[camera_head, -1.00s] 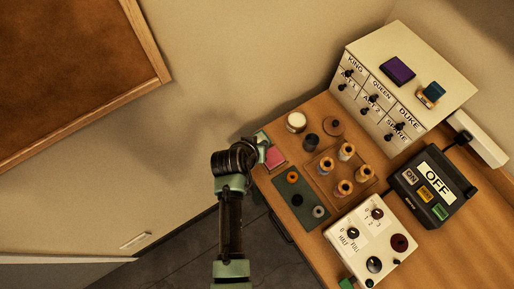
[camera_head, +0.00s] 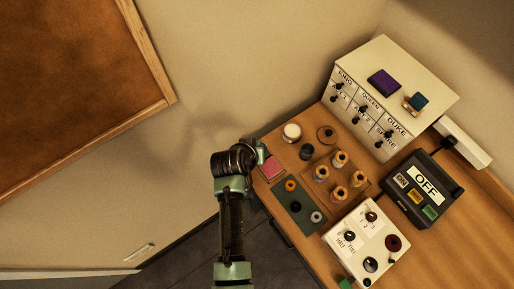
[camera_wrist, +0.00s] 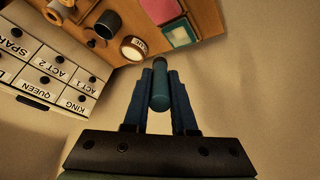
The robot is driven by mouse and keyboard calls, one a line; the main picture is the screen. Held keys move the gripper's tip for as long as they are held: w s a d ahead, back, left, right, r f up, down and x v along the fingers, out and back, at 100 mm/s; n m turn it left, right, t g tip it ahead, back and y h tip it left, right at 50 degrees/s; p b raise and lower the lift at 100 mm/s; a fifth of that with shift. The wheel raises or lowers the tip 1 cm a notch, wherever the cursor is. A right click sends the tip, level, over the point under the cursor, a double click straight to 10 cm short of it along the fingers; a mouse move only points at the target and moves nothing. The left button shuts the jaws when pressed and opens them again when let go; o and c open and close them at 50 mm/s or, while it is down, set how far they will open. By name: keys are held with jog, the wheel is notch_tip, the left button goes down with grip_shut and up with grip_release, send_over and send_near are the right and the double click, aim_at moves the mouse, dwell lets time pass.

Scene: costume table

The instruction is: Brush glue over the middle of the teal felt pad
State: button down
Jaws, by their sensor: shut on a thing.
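My gripper (camera_wrist: 160,100) is shut on a teal round-ended rod (camera_wrist: 160,82), seen nearly end-on in the wrist view. In the head view my wrist mostly covers the teal pad; the pink pad (camera_head: 271,168) shows just right of my gripper (camera_head: 260,153).
A dark cup (camera_head: 307,151) and a brown disc (camera_head: 326,134) stand near the jar. Several spools sit on a wooden tray (camera_head: 350,198), with a dark green mat (camera_head: 297,217) in front. A labelled drawer cabinet (camera_head: 372,112) stands behind.

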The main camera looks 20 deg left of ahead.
dwell(0.5)
jog(key=shift+w+d+f+b, duration=0.2)
jog(key=shift+w+f+b, duration=0.1)
jog(key=shift+f, duration=0.05)
